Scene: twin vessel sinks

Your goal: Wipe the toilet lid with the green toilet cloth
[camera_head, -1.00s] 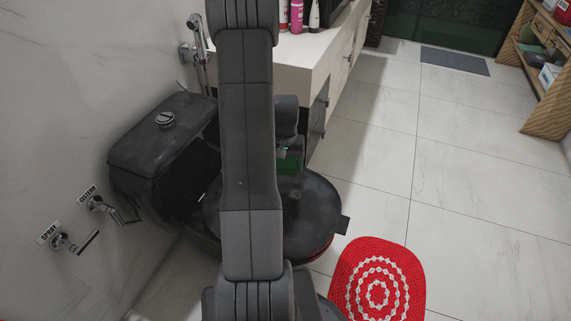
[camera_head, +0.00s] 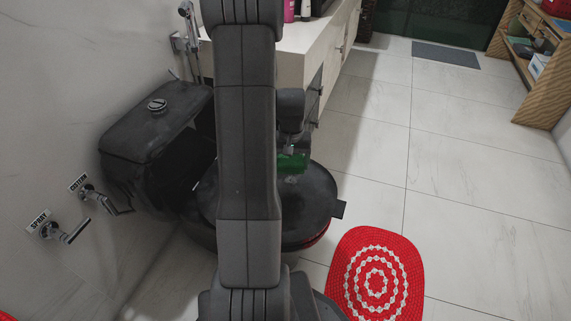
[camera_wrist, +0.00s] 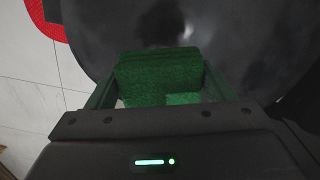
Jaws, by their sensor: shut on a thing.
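The toilet lid (camera_head: 312,205) is dark, closed and has a tab at its right edge. It also fills the upper part of the wrist view (camera_wrist: 240,30). The green toilet cloth (camera_head: 292,163) is at the lid's far side in the head view, and it shows as a folded block in the wrist view (camera_wrist: 150,78). My gripper (camera_wrist: 160,92) is shut on the cloth, with a finger on each side. I cannot tell whether the cloth touches the lid. My arm hides part of the lid in the head view.
The dark cistern (camera_head: 155,125) stands left of the lid by the wall. A pale cabinet (camera_head: 300,55) is behind. Wall taps (camera_head: 62,228) stick out at left. A red mat (camera_head: 375,280) lies on the floor at front right. The tiled floor to the right is open.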

